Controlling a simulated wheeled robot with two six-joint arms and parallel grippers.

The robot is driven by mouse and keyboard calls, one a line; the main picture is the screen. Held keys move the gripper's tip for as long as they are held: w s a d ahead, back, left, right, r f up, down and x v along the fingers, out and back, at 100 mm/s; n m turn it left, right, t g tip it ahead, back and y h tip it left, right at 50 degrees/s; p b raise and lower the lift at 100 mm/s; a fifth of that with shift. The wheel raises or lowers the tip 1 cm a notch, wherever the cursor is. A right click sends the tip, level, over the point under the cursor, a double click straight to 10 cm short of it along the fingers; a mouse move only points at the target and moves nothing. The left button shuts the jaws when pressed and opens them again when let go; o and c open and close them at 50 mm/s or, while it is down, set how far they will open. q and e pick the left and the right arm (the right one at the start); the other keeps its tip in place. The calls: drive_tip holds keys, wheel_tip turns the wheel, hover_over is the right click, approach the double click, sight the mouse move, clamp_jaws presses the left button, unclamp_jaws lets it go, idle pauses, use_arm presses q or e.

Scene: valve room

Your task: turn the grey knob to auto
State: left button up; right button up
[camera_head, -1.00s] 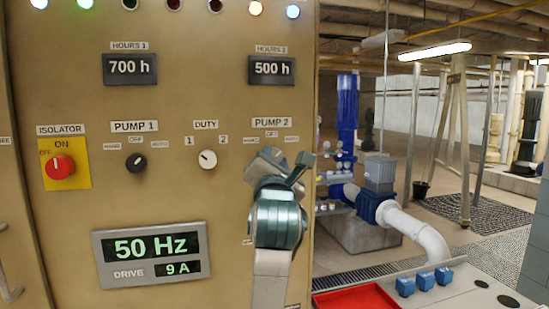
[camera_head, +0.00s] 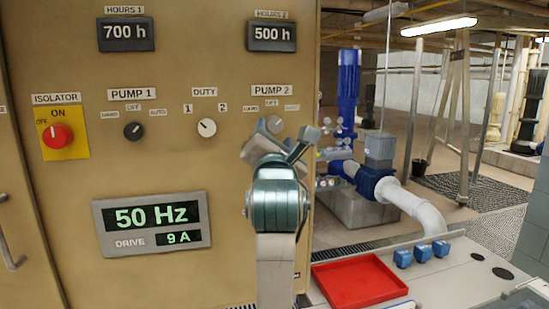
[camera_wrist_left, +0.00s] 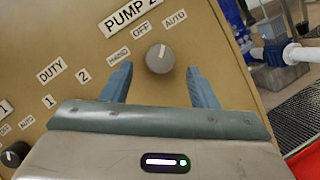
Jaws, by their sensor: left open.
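The grey knob (camera_head: 274,123) sits under the PUMP 2 label on the tan panel (camera_head: 60,260), with HAND, OFF and AUTO labels around it. In the left wrist view the knob (camera_wrist_left: 159,59) shows clearly; its pale mark points up and slightly right, nearer the AUTO label (camera_wrist_left: 175,18) than the OFF label (camera_wrist_left: 140,29). My left gripper (camera_head: 279,142) is in front of the panel, just below the knob in the head view. It is open and empty; in the wrist view its fingers (camera_wrist_left: 158,82) show on either side of the knob, apart from it. My right gripper is not in view.
A black PUMP 1 knob (camera_head: 133,130), a white DUTY knob (camera_head: 207,127) and a red isolator knob (camera_head: 55,136) are on the same panel to the left. A red tray (camera_head: 360,283) and blue blocks (camera_head: 421,253) lie on the bench at right. Pump and pipes stand behind.

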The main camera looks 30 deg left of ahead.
use_arm(q)
drive_tip(key=b+v, duration=0.2)
drive_tip(key=v, duration=0.5)
drive_tip(key=shift+s, duration=0.2)
drive_tip(key=shift+d+f, duration=0.1)
drive_tip(key=shift+d, duration=0.05)
